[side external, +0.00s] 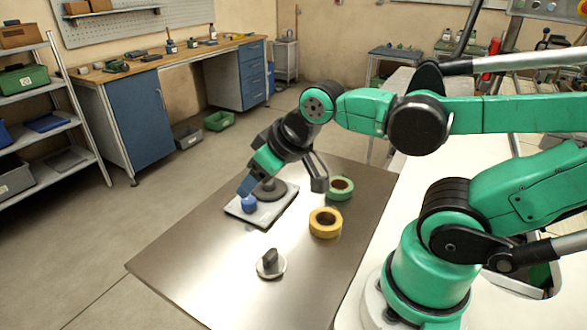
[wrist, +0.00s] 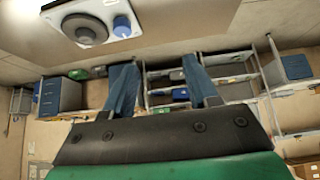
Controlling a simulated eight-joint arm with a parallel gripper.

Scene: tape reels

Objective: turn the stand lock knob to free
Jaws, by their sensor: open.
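A light plate stand (side external: 240,211) lies on the table and carries a dark round disc with a short post (side external: 269,188) and a blue knob (side external: 249,204) near its left corner. In the wrist view the blue knob (wrist: 122,27) sits beside the dark disc (wrist: 85,30) on the pale plate (wrist: 62,10). A separate grey knob with an upright grip (side external: 270,262) stands on a round base towards the table's front. My gripper (side external: 246,186) is close above the blue knob in the side view. In the wrist view its two blue fingers (wrist: 157,63) are apart and empty.
A yellow tape reel (side external: 325,222) and a green tape reel (side external: 340,188) lie right of the stand on the brown-grey table (side external: 190,270). The table's left front part is clear. A workbench (side external: 170,52) and shelves (side external: 45,120) stand farther back.

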